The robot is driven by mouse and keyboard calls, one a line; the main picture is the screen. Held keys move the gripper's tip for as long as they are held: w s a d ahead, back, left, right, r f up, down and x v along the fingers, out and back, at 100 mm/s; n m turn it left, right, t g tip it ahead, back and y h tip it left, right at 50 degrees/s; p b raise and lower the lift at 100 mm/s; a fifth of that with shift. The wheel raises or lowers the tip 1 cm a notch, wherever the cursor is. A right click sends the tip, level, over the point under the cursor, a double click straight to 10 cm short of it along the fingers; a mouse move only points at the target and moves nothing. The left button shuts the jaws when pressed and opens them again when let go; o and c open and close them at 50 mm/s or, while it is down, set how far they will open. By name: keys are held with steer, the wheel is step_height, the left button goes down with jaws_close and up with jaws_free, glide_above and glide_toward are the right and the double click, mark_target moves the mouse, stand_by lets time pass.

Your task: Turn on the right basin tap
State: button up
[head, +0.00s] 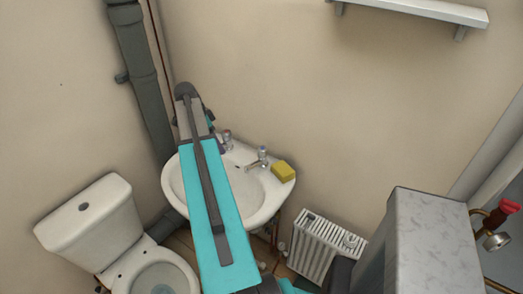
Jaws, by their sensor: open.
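The white basin (262,190) is on the back wall, left of centre in the head view. The right basin tap (262,154) stands on its back rim, with a chrome body and a spout reaching toward the bowl. The left basin tap (227,139) is partly hidden beside my arm. My teal and grey arm crosses over the basin, and its far end is up and left of both taps. My gripper's fingers do not show; they seem hidden behind the arm. Nothing is seen touching the right tap.
A yellow sponge (284,171) lies on the basin's right rim, close to the right tap. A toilet (95,220) is at the left. A white radiator (317,250) and a grey speckled block (430,240) are at the right. A shelf (420,8) is high up.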

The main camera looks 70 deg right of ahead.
mark_target(262, 148)
steer(key=s+d+r+m+g, duration=0.1)
steer(key=s+d+r+m, duration=0.4)
steer(key=s+d, duration=0.3)
steer(key=s+r, duration=0.1)
steer(key=s, duration=0.1)
steer(key=shift+s+m, duration=0.3)
steer(key=shift+s, duration=0.05)
steer(key=shift+d+f, duration=0.1)
steer(key=shift+f, duration=0.05)
steer(key=shift+p+x, duration=2.7)
steer(key=shift+x, duration=4.05)
